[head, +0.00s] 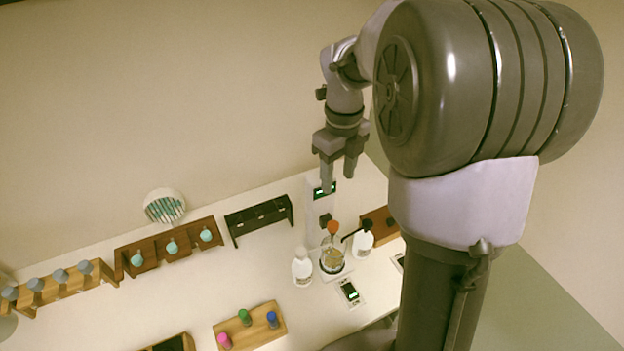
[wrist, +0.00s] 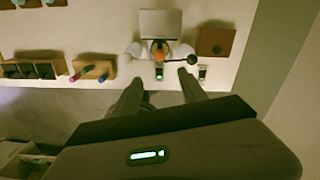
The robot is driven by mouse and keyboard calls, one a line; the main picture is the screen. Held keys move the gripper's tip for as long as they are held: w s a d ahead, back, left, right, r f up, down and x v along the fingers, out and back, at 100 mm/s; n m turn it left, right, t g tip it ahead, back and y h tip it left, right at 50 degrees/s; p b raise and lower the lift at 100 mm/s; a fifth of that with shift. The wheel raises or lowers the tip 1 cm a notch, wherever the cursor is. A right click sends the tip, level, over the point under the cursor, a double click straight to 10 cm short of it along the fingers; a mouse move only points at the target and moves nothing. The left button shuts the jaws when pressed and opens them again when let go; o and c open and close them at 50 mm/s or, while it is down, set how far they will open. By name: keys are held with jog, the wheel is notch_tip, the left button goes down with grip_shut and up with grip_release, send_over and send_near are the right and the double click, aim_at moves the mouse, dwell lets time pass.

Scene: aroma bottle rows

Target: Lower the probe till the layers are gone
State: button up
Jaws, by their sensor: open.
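A glass beaker (head: 333,262) with yellowish contents stands on a white base below a pale upright stand (head: 317,215). Separate layers in it are too small to make out. An orange-red rounded piece (head: 333,227) sits just above the beaker; it also shows in the wrist view (wrist: 158,47). I cannot tell whether it belongs to the probe. A dark lever with a black ball end (wrist: 193,60) reaches out to its right. My gripper (head: 338,180) is open and empty, high above the stand; its fingers point at the bench in the wrist view (wrist: 160,80).
White bottles stand left (head: 302,268) and right (head: 363,242) of the beaker. A small display unit (head: 349,292) lies in front. Wooden racks (head: 168,248) and a block with coloured bottles (head: 252,325) are to the left. Air around my gripper is free.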

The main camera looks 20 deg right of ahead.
aim_at(333, 224)
notch_tip(333, 224, down, 17)
jog(key=b, duration=0.2)
jog(key=shift+b, duration=0.4)
grip_shut()
dwell(0.9)
